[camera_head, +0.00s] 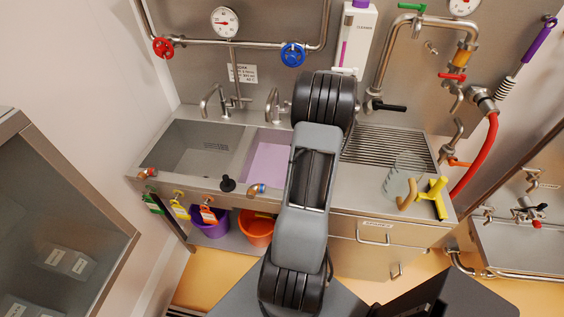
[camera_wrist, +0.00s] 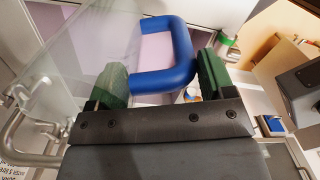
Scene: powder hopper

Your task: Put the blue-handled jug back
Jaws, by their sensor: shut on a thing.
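The blue handle (camera_wrist: 180,45) of the jug shows in the wrist view, between the two green-padded fingers of my gripper (camera_wrist: 162,74). My gripper is shut on this handle. A clear, see-through surface to the left of the handle seems to be the jug's body, but its outline is hard to make out. In the head view my own arm hides my gripper and the blue-handled jug.
A clear jug with a tan handle (camera_head: 407,194) stands on the right of the counter, beside a yellow fitting (camera_head: 433,196). A grey sink (camera_head: 195,148), a lilac-floored basin (camera_head: 266,163) and a ribbed drainboard (camera_head: 385,146) line the counter. Taps and pipes rise behind.

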